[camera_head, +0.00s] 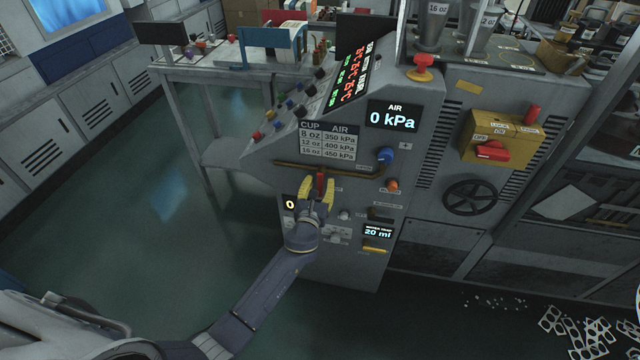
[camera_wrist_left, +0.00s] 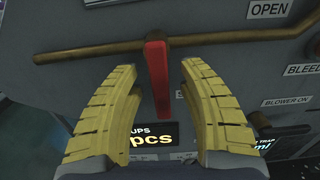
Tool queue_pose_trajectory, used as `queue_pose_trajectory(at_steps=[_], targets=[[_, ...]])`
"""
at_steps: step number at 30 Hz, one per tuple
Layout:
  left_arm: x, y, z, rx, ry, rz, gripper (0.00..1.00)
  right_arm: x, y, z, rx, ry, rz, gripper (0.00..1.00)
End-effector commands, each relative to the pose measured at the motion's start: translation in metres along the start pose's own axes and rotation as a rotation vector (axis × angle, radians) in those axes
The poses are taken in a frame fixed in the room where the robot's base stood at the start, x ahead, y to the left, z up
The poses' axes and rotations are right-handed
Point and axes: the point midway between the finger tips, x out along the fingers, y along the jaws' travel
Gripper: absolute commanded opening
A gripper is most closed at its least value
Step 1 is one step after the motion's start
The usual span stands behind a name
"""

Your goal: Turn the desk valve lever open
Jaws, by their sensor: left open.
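The desk valve lever (camera_head: 320,181) is a red handle on the front of the grey machine, below the brass pipe. In the left wrist view the lever (camera_wrist_left: 157,78) hangs down from the pipe, nearly vertical. My left gripper (camera_head: 318,187) has yellow fingers and is at the lever. In the left wrist view the left gripper (camera_wrist_left: 158,75) is open, with one finger on each side of the lever and gaps between. An OPEN label (camera_wrist_left: 268,9) is to the right above the pipe. My right gripper is not in view.
The brass pipe (camera_head: 300,167) crosses the panel just above the lever. A blue knob (camera_head: 385,155) and an orange button (camera_head: 392,185) are to the right. The AIR display (camera_head: 393,116) reads 0 kPa. Open floor (camera_head: 170,190) is to the left.

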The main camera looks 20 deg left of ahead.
Motion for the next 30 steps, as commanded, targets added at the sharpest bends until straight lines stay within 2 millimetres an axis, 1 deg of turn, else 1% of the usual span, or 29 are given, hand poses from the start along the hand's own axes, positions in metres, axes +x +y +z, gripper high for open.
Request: queue_pose_trajectory(at_steps=[4, 12, 13, 24, 30], targets=[[0.0042, -0.0001, -0.0002, -0.001, 0.001, 0.000, 0.40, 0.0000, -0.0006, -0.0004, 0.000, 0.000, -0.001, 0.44], [0.0048, 0.0001, -0.0002, 0.000, 0.000, 0.000, 0.40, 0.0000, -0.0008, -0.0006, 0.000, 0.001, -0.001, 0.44], [0.0048, 0.0001, -0.0002, 0.000, 0.000, 0.000, 0.43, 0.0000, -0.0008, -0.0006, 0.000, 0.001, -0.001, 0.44], [0.0047, 0.0002, -0.0001, 0.000, 0.000, 0.000, 0.00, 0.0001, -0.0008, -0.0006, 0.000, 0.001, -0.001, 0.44], [0.0047, 0.0003, -0.0001, 0.000, 0.000, 0.000, 0.00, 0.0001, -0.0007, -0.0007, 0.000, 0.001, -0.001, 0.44]])
